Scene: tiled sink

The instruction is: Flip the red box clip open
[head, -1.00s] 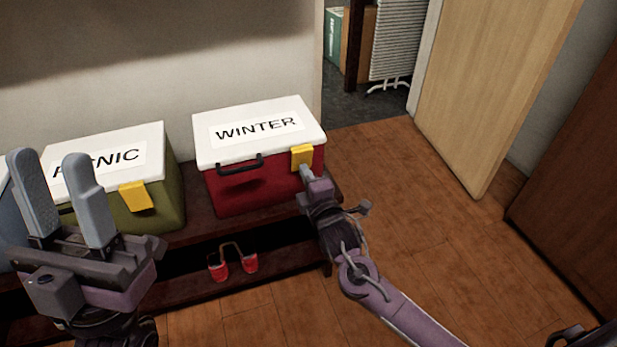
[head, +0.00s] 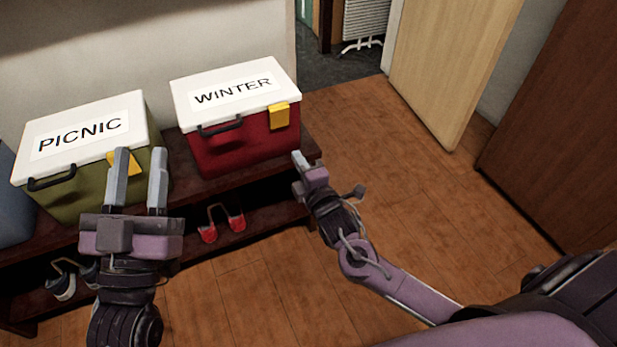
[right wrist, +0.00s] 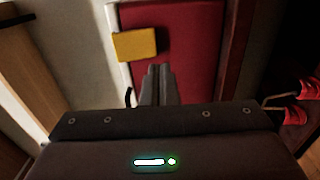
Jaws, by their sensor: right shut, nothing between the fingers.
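The red box (head: 235,143) with a white lid labelled WINTER stands on the dark bench. Its yellow clip (head: 280,116) hangs over the front right of the lid edge, seemingly down against the red side. In the right wrist view the yellow clip (right wrist: 135,44) lies on the red side (right wrist: 185,75), beyond the fingertips. My right gripper (head: 299,160) is shut and empty, below and slightly right of the clip, apart from it. It also shows in the right wrist view (right wrist: 159,70). My left gripper (head: 139,168) is open and empty, in front of the green box.
A green box (head: 70,190) labelled PICNIC, with its own yellow clip, stands left of the red box. The bench (head: 265,178) has a lower shelf with red shoes (head: 222,226). Open wooden floor (head: 400,180) lies to the right, before a pale door (head: 450,70).

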